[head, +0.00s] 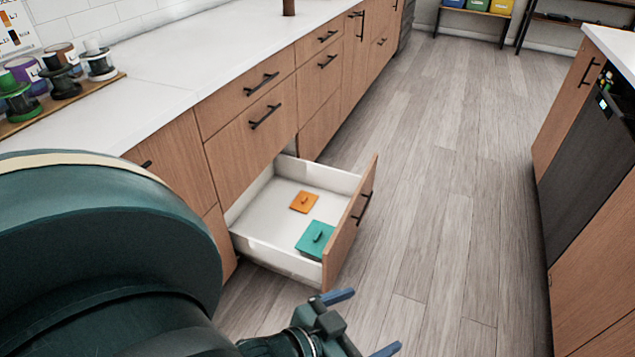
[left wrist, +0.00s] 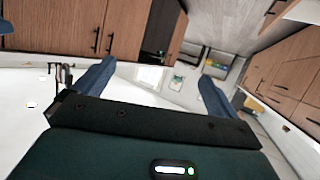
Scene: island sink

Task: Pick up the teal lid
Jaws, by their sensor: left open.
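The teal lid (head: 312,241), square with a small knob handle, lies flat in the open bottom drawer (head: 262,252), near its front. My left gripper (head: 366,322) is open and empty, in front of and to the right of the drawer in the head view. Its two blue fingers are spread apart. The left wrist view shows the same open gripper (left wrist: 155,88) with nothing between the fingers and no lid in sight.
An orange lid (head: 303,202) lies farther back in the drawer. The drawer front (head: 352,215) sticks out over the wood floor (head: 430,200), which is clear. A dark appliance (head: 590,160) stands at right.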

